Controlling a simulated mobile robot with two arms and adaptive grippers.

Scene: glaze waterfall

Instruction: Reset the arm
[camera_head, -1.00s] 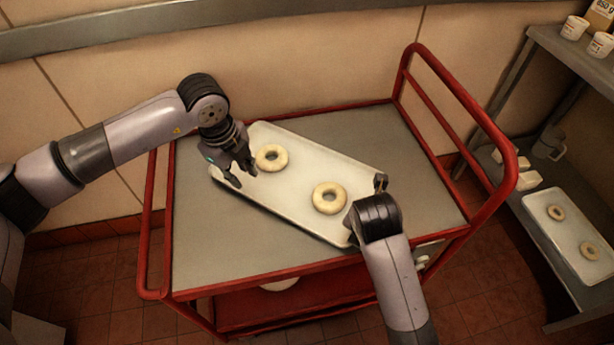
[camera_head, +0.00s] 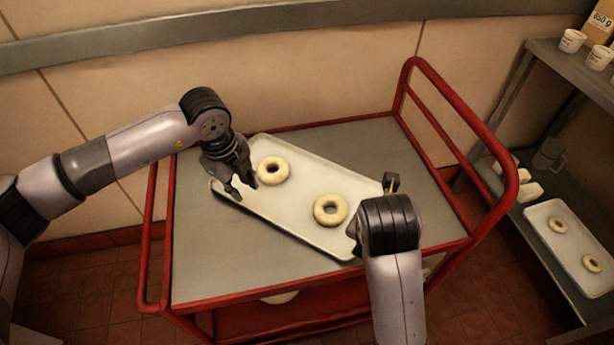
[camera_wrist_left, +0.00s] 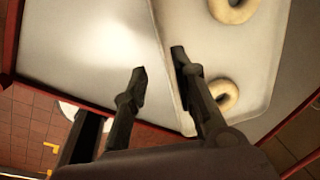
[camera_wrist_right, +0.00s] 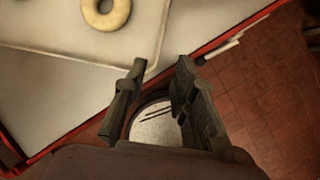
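My left gripper (camera_head: 244,192) is above the left end of a pale tray (camera_head: 300,187), beside a pale ring doughnut (camera_head: 273,170). Its two fingers (camera_wrist_left: 158,62) are apart and empty in the left wrist view, with the tray's edge showing beyond them. My right gripper (camera_head: 375,205) is at the tray's right end, partly hidden behind its own wrist. In the right wrist view its fingers (camera_wrist_right: 160,65) are apart with nothing held, by the tray's corner. A second doughnut (camera_head: 330,210) lies on the tray, left of the right gripper.
The tray rests diagonally on a grey-topped cart with red rails (camera_head: 465,115). A shelf unit at right holds white tubs (camera_head: 572,40), a grey jug (camera_head: 549,155) and another tray (camera_head: 572,240) with two doughnuts. A wall stands behind the cart. The cart top's front left is clear.

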